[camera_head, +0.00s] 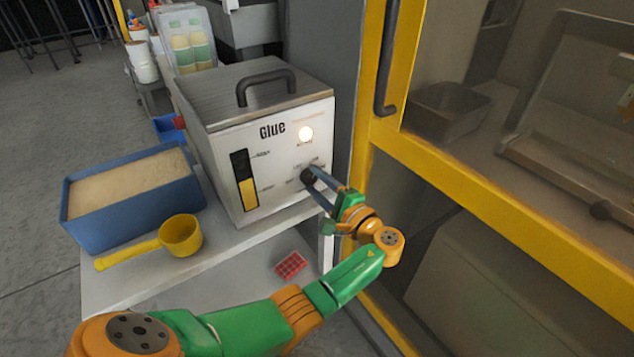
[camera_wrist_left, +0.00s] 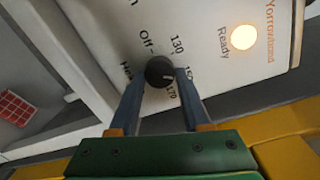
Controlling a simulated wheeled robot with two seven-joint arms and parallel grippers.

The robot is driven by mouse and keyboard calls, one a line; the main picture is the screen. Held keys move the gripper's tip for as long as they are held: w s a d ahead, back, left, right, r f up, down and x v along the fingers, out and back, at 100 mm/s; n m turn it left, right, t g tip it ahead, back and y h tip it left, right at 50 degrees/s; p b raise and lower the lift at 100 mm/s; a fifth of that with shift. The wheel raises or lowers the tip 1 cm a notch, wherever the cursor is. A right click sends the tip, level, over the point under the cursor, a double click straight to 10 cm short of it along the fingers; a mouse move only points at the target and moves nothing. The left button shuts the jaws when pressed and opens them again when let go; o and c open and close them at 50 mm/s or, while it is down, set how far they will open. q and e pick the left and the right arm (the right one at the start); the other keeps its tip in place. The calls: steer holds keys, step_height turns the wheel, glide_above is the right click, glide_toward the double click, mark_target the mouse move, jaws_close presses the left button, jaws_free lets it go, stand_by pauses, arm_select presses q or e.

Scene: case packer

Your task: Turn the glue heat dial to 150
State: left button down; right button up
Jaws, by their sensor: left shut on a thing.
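The glue heat dial (camera_head: 307,175) is a round black knob on the lower right of the white front of the glue unit (camera_head: 222,160). My left gripper (camera_head: 316,182) is shut on the dial, one finger on each side, as the left wrist view also shows for the dial (camera_wrist_left: 160,71) and the gripper (camera_wrist_left: 160,80). Around the dial I read Off, 130 and 170; a label between 130 and 170 is partly hidden by a finger. A small pale mark on the dial faces the right in the wrist view; its exact setting I cannot tell. My right gripper is not in view.
The ready lamp (camera_head: 306,134) glows above the dial. A blue bin (camera_head: 140,225) of tan grains and a yellow scoop (camera_head: 181,236) stand left on the bench. A yellow-framed door (camera_head: 480,190) stands close at right. A red grid block (camera_head: 291,264) lies in front.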

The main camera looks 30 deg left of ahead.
arm_select(q)
steer(key=shift+c, duration=1.8)
jaws_free()
steer(key=v, duration=0.7)
steer(key=shift+b, duration=0.4)
steer(key=shift+d, duration=0.1)
